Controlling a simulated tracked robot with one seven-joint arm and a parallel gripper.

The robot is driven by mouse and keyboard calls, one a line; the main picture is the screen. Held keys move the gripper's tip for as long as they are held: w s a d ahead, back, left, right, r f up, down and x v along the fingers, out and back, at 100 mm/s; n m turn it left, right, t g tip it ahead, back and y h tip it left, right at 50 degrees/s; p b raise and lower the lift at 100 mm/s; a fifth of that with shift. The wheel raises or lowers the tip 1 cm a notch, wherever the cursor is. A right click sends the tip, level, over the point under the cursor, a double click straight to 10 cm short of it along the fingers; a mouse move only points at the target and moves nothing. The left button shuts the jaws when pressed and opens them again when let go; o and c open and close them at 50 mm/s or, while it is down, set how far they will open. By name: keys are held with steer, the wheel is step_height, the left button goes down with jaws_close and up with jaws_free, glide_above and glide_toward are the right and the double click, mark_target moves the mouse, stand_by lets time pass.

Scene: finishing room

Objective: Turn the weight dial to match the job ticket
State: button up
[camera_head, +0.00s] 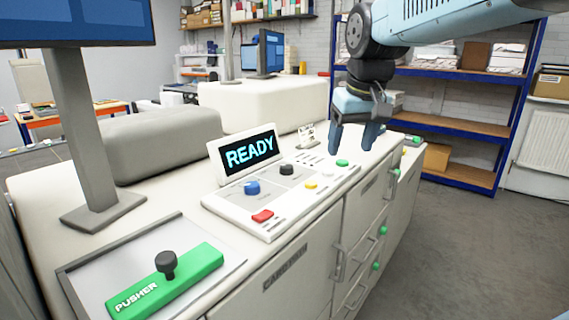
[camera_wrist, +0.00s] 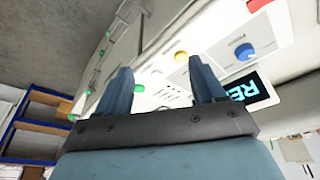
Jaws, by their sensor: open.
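A white control panel (camera_head: 240,214) on the cabinet top carries a blue knob (camera_head: 252,187) and a black knob (camera_head: 286,168). Their labels are too small to read, so I cannot tell which is the weight dial. The blue knob also shows in the wrist view (camera_wrist: 244,51). A tilted screen (camera_head: 250,151) behind them reads "READY". I cannot make out a job ticket. My gripper (camera_head: 352,150) is open and empty, fingers pointing down, above the panel's far right end and apart from both knobs. In the wrist view its fingers (camera_wrist: 160,68) are spread.
A red button (camera_head: 262,216), a yellow button (camera_head: 311,185) and a green button (camera_head: 342,163) line the panel's front. A green pusher (camera_head: 190,280) with a black knob lies in a tray at near left. A monitor post (camera_head: 80,130) stands at left. Blue shelving (camera_head: 450,125) is behind.

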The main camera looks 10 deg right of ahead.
steer(key=w+a+r+n+g, duration=0.15)
steer(key=w+a, duration=0.35)
steer(key=w, duration=0.6)
steer(key=g, duration=0.2)
glide_toward(286, 166)
steer(key=shift+n, duration=0.45)
step_height(286, 166, down, 9)
steer(key=shift+r, duration=0.1)
steer(key=shift+c, duration=0.3)
steer(key=c, duration=1)
steer(key=shift+n, duration=2.6)
steer(key=o, duration=1.1)
steer(key=shift+c, duration=0.2)
